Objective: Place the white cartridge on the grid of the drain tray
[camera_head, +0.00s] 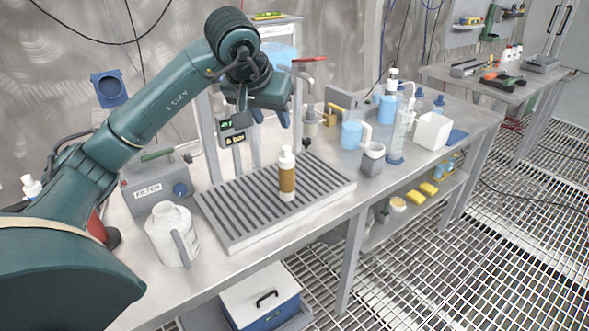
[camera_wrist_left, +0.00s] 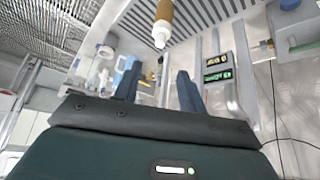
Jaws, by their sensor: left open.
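The white cartridge (camera_head: 287,187) has a wide brown band and a narrow white top. It stands upright on the dark slatted grid of the drain tray (camera_head: 232,234), towards the tray's right half. In the left wrist view the cartridge (camera_wrist_left: 163,14) shows at the top, beyond the fingertips, with the tray's grid (camera_wrist_left: 204,14) around it. My left gripper (camera_head: 268,114) is open and empty. It is above and behind the cartridge, clear of it. Its two fingers (camera_wrist_left: 158,78) show apart in the left wrist view. My right gripper is in neither view.
A white jug (camera_head: 170,235) stands left of the tray, before a grey filter box (camera_head: 155,182). Right of the tray are a grey cup (camera_head: 372,160), blue-filled bottles and a white box (camera_head: 432,131). A post with a small display (camera_head: 233,131) stands behind the tray.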

